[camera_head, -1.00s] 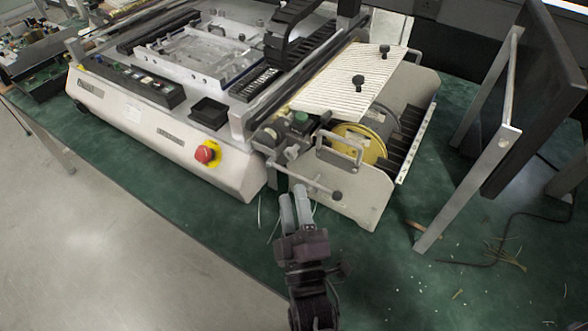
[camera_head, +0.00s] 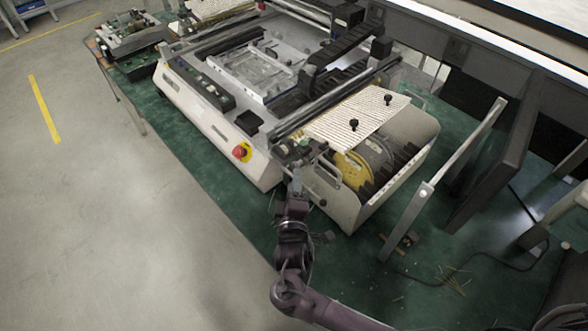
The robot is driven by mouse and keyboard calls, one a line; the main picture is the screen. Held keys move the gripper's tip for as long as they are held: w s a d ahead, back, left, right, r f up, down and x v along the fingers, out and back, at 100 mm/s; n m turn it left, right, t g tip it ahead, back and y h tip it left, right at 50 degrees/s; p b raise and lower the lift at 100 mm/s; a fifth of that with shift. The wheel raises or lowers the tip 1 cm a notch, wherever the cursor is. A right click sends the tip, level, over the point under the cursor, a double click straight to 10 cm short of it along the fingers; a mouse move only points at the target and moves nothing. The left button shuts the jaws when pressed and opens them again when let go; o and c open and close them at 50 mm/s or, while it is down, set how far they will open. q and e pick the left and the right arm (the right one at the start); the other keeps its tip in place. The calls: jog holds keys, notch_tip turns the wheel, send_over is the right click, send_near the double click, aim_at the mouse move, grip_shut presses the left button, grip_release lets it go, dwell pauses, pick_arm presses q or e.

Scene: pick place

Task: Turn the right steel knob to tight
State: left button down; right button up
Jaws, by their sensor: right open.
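The pick-and-place machine (camera_head: 215,125) stands on a green bench. At its near right end is a feeder unit with a beige side plate (camera_head: 345,212) and a yellow reel (camera_head: 352,170). Small metal fittings (camera_head: 290,150) sit at the unit's left front corner; which one is the right steel knob I cannot tell. My right gripper (camera_head: 296,183) comes up from below, with its grey fingers at this corner, just in front of the fittings. It is open. The fingers overlap the fittings in view, so contact is unclear. My left gripper is not in view.
A red emergency button (camera_head: 241,152) is left of my right gripper. Two black knobs stand on the ribbed cover, one nearer (camera_head: 354,125) and one farther (camera_head: 388,98). A grey metal frame (camera_head: 445,165) rises at the right. The green bench (camera_head: 360,280) in front is mostly clear.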

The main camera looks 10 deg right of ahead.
aim_at(298, 164)
jog(key=w, duration=0.4)
jog(key=shift+d, duration=0.35)
grip_shut()
jog(key=m+t+b, duration=0.2)
jog(key=b, duration=0.2)
jog(key=shift+f+h+b, duration=0.15)
jog(key=shift+h+b, duration=0.15)
jog(key=shift+b, duration=0.1)
grip_release()
